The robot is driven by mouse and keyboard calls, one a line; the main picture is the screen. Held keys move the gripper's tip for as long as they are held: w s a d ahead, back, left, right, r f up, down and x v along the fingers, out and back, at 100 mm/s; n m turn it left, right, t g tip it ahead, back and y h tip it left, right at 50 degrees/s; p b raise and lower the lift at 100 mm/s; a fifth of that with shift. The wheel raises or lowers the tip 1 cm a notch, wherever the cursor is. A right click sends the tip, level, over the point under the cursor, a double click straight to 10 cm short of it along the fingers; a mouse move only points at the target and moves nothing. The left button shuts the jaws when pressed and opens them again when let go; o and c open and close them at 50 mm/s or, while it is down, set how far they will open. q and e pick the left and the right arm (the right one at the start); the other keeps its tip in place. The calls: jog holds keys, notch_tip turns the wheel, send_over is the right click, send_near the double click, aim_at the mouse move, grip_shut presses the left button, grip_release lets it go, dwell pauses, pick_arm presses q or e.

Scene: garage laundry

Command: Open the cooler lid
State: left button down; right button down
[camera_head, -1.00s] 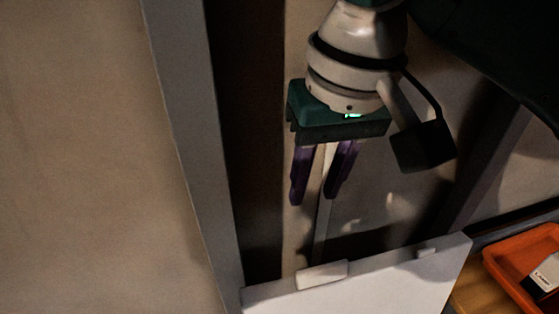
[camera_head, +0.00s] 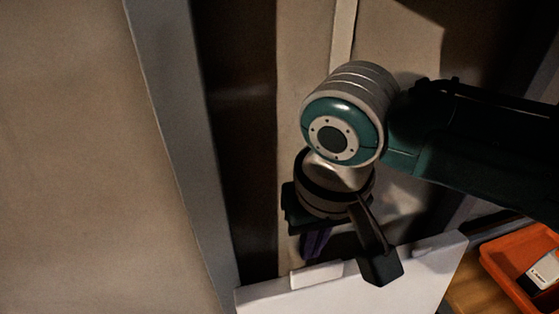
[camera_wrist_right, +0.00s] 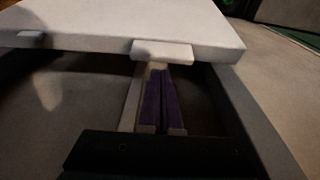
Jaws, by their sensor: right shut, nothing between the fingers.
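The cooler lid (camera_head: 420,275) is a flat white slab at the bottom of the head view, partly cut off by the frame edge. A pale tab (camera_head: 318,274) sticks out from its back edge. The wrist view shows the lid (camera_wrist_right: 90,25) across the top, with the tab (camera_wrist_right: 162,52) on its near edge. My right gripper (camera_head: 314,250) points down close behind the tab. Its purple fingers (camera_wrist_right: 160,90) are together and empty, their tips close to the tab's underside in the wrist view. Contact cannot be told. The cooler's body is not clearly visible. My left gripper is out of view.
A grey upright post (camera_head: 190,150) stands left of the lid. An orange tray (camera_head: 500,262) holding a small white-labelled item (camera_head: 543,272) sits on a wooden surface (camera_head: 470,285) to the right. A wall with studs rises behind the lid.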

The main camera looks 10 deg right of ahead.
jog(key=shift+s+r, duration=0.1)
jog(key=shift+s, duration=0.4)
jog(key=s+t+p, duration=0.1)
jog(key=s+p, duration=0.5)
jog(key=p, duration=0.1)
jog(key=shift+r+p, duration=0.4)
jog(key=shift+d+r, duration=0.1)
